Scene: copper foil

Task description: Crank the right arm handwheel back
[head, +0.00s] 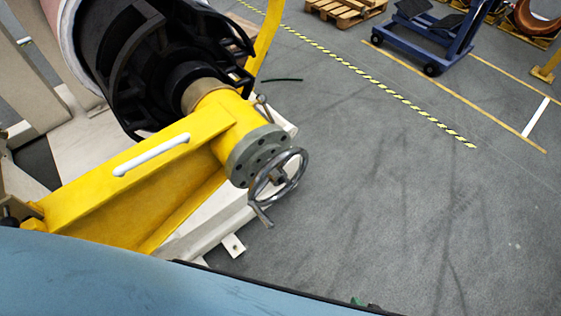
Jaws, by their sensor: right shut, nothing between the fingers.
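The handwheel (291,184) is a grey metal ring with spokes and a small crank handle (262,214) at its lower left rim. It sits on a round grey bolted flange (243,160) at the end of the yellow arm (190,145). Nothing is seen touching the wheel or its handle. I cannot make out either of my grippers in the head view.
A black chuck (130,60) beside the yellow arm holds a large roll. A scratched blue surface (120,285) fills the lower left. Grey floor (420,200) is clear on the right. A blue cart (425,35) and wooden pallet (345,10) stand farther back.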

